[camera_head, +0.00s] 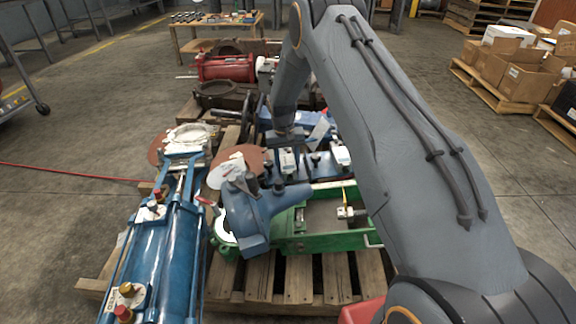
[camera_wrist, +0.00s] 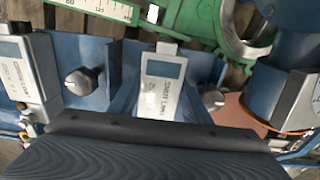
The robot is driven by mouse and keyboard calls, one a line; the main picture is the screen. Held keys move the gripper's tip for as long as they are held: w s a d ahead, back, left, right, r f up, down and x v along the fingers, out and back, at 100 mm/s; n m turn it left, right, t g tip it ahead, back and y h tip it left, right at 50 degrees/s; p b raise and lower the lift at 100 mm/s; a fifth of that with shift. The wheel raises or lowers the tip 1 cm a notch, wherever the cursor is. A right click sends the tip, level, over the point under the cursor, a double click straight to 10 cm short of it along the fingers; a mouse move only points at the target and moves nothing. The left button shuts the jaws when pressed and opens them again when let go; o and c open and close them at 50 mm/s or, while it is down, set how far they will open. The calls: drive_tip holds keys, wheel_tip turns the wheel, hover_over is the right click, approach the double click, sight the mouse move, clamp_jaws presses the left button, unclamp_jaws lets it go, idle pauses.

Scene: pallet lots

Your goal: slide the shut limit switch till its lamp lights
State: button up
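The shut limit switch (camera_wrist: 160,85) is a pale grey box with a dark teal lamp window (camera_wrist: 163,68). Its printed label is small, but appears to read shut limit. It sits on a blue bracket between two silver knobs, the left one (camera_wrist: 80,80) and the right one (camera_wrist: 213,99). It also shows in the head view (camera_head: 287,161). The window looks unlit. A similar switch (camera_wrist: 22,75) stands to its left in the wrist view. My gripper (camera_wrist: 155,128) is a dark shape just below the switch there, and it hides the switch's lower end. I cannot see its finger gap or whether it touches.
A green frame (camera_head: 325,241) and a blue valve body (camera_head: 255,212) lie in front of the switches on the pallet (camera_head: 292,285). A blue cylinder (camera_head: 165,250) lies at the left, and brown discs are beside the switches. Stacked cartons (camera_head: 515,62) stand back right.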

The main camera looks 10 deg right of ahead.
sight(289, 162)
drive_tip(key=shift+c, duration=1.3)
drive_tip(key=shift+d+p, duration=0.4)
drive_tip(key=o, duration=1.2)
drive_tip(key=shift+a+r+p, duration=0.15)
drive_tip(key=shift+r+p, duration=0.45)
drive_tip(key=shift+r, duration=1.35)
drive_tip(key=shift+a+r+p, duration=0.15)
drive_tip(key=shift+r+p, duration=0.4)
drive_tip(key=shift+r, duration=1.4)
